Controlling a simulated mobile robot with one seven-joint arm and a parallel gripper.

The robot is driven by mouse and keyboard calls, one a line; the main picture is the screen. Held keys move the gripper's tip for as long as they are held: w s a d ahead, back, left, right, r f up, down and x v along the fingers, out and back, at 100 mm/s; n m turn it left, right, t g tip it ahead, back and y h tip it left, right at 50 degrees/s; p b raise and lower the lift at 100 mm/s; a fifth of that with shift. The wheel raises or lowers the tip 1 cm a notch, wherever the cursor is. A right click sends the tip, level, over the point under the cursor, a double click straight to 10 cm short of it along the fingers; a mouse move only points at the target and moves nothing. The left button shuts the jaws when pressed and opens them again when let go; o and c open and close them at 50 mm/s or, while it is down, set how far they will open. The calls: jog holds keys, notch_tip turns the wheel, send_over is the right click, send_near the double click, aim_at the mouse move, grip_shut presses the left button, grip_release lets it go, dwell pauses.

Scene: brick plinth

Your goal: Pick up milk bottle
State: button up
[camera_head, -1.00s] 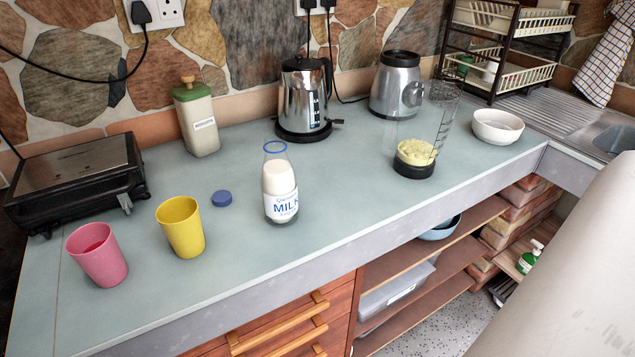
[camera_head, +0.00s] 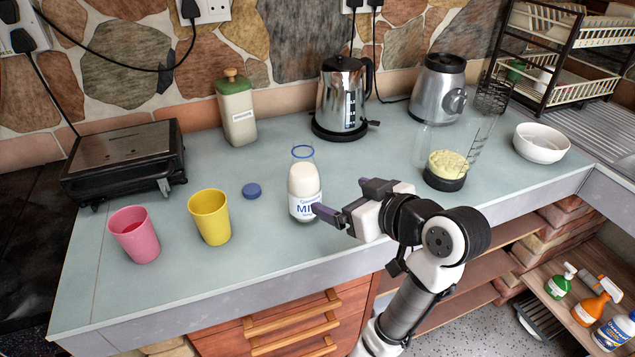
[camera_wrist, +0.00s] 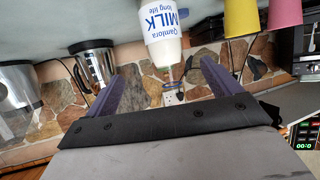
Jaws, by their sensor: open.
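The milk bottle (camera_head: 304,184) stands upright and uncapped on the counter, a clear bottle with white milk, a blue-ringed mouth and a "MILK" label. My gripper (camera_head: 342,197) is open and empty just to its right, its fingers pointing toward it. One fingertip overlaps the label's lower right edge in the head view; I cannot tell if it touches. In the upside-down wrist view, the bottle (camera_wrist: 162,36) shows beyond and between the spread fingertips of my gripper (camera_wrist: 171,66). A blue cap (camera_head: 252,190) lies on the counter left of the bottle.
A yellow cup (camera_head: 210,217) and a pink cup (camera_head: 135,235) stand to the left. A blender jug (camera_head: 446,170) and a white bowl (camera_head: 541,143) stand to the right. Counter (camera_head: 285,262) in front is clear.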

aim_at(317, 188)
jog(key=x, duration=0.7)
jog(key=shift+w+a+f+p, duration=0.2)
jog(key=shift+a+p, duration=0.1)
jog(key=shift+p, duration=0.1)
jog(key=shift+a+p+x, duration=0.15)
jog(key=shift+p+x, duration=0.35)
jog(key=shift+x, duration=0.85)
jog(key=shift+a+p+x, duration=0.15)
jog(key=shift+p+x, duration=0.3)
jog(key=shift+x, duration=0.85)
jog(key=shift+s+r, duration=0.15)
jog(key=c, duration=1.6)
